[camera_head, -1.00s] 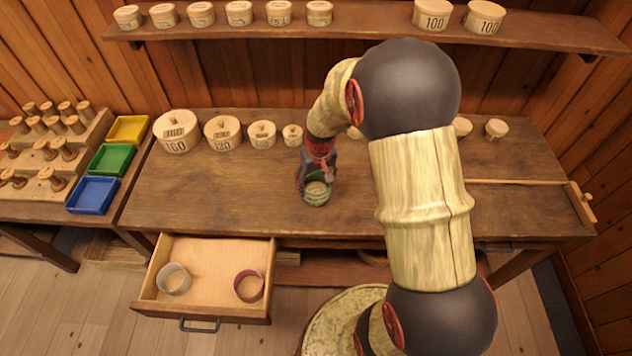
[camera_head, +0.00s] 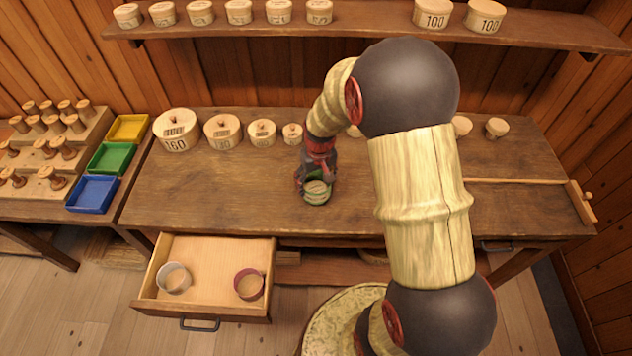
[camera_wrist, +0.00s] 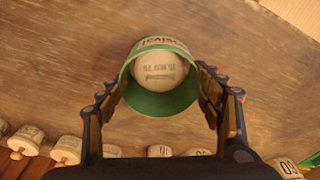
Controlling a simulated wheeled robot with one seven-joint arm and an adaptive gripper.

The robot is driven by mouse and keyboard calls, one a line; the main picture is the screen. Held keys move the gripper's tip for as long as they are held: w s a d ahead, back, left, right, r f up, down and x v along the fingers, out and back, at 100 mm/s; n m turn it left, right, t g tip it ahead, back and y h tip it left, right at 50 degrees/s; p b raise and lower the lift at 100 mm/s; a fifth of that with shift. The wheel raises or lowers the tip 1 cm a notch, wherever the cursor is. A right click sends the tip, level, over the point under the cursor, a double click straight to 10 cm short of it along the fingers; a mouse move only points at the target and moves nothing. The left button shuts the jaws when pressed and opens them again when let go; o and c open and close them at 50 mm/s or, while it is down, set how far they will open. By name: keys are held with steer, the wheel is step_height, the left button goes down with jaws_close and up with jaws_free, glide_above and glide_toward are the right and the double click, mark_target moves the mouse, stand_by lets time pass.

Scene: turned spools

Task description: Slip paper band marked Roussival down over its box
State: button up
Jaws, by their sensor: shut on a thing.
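My gripper (camera_wrist: 163,84) is shut on a green paper band (camera_wrist: 160,102), with one finger against each side. The band carries a cream label that reads partly as "ssival", upside down in the wrist view. A small round pale wooden box (camera_wrist: 160,68) with print on its lid shows inside the band's ring. The band (camera_head: 316,198) and the lid (camera_head: 317,187) also show in the head view, near the middle of the workbench. The band surrounds the lid as seen from above. How far down the box it sits, and whether it touches the bench, I cannot tell.
Several round boxes, including one marked 160 (camera_head: 176,131), line the back of the workbench (camera_head: 240,190). An open drawer (camera_head: 216,250) holds a white band (camera_head: 174,278) and a dark red band (camera_head: 249,284). Bench around my gripper is clear.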

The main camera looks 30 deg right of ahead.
steer(key=o, duration=0.9)
steer(key=shift+o, duration=0.3)
steer(key=shift+o, duration=1.3)
steer(key=shift+r, duration=0.2)
steer(key=shift+r+p, duration=0.35)
steer(key=shift+p, duration=0.05)
steer(key=shift+r, duration=0.3)
step_height(320, 180, up, 7)
steer(key=p, duration=0.5)
